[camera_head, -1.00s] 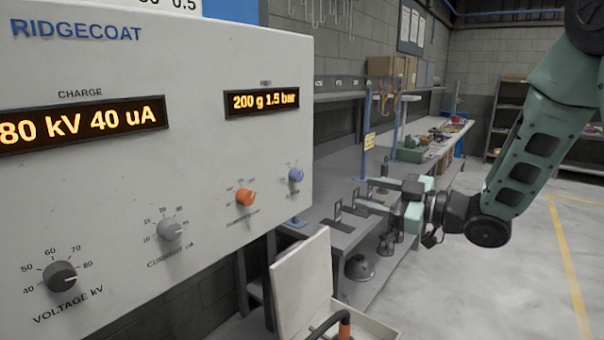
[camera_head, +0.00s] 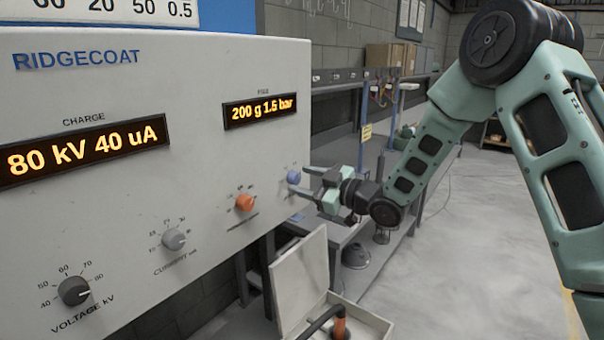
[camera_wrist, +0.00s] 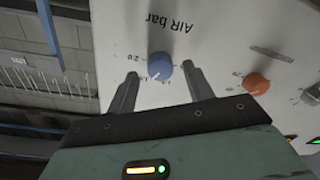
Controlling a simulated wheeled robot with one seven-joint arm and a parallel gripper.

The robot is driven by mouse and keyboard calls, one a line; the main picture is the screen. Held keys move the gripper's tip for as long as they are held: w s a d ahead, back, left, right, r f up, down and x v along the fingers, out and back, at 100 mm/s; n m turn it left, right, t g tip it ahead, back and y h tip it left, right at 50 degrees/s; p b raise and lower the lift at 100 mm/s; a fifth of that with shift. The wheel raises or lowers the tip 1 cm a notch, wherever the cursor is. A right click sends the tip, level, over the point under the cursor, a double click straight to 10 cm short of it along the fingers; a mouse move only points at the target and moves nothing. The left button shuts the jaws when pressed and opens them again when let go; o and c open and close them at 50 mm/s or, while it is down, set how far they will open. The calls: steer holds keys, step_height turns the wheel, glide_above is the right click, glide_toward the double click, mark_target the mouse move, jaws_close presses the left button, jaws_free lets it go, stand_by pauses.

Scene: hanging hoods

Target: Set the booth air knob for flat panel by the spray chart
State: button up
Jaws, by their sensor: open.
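The blue air knob (camera_head: 293,177) is at the right end of the row on the white Ridgecoat panel (camera_head: 215,70). In the wrist view the blue knob (camera_wrist: 160,66) sits under an upside-down "AIR bar" label, with its pointer toward the lower left. My gripper (camera_head: 308,183) is open. Its two fingers stand on either side of the blue knob in the wrist view (camera_wrist: 162,80), apart from it, with the knob slightly beyond the tips. The flow display (camera_head: 260,110) reads 200 g and about 1.5 bar. The spray chart (camera_head: 125,10) shows only its bottom row: 60, 20, 50, 0.5.
The orange knob (camera_head: 245,202), grey current knob (camera_head: 173,239) and dark voltage knob (camera_head: 74,291) line the panel leftward. The charge display (camera_head: 85,150) reads 80 kV 40 uA. An open box (camera_head: 303,280) stands below. A workbench runs behind my arm; floor at right is clear.

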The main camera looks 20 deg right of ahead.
steer(key=shift+w+a, duration=0.45)
steer(key=shift+w, duration=0.05)
steer(key=c, duration=1)
steer(key=shift+f, duration=0.1)
steer(key=shift+m+b, duration=0.5)
steer(key=shift+m, duration=0.7)
steer(key=m, duration=0.3)
steer(key=shift+d+m+b, duration=0.1)
steer(key=shift+m+b, duration=0.2)
steer(key=shift+b, duration=0.1)
steer(key=m, duration=0.6)
steer(key=shift+t, duration=0.3)
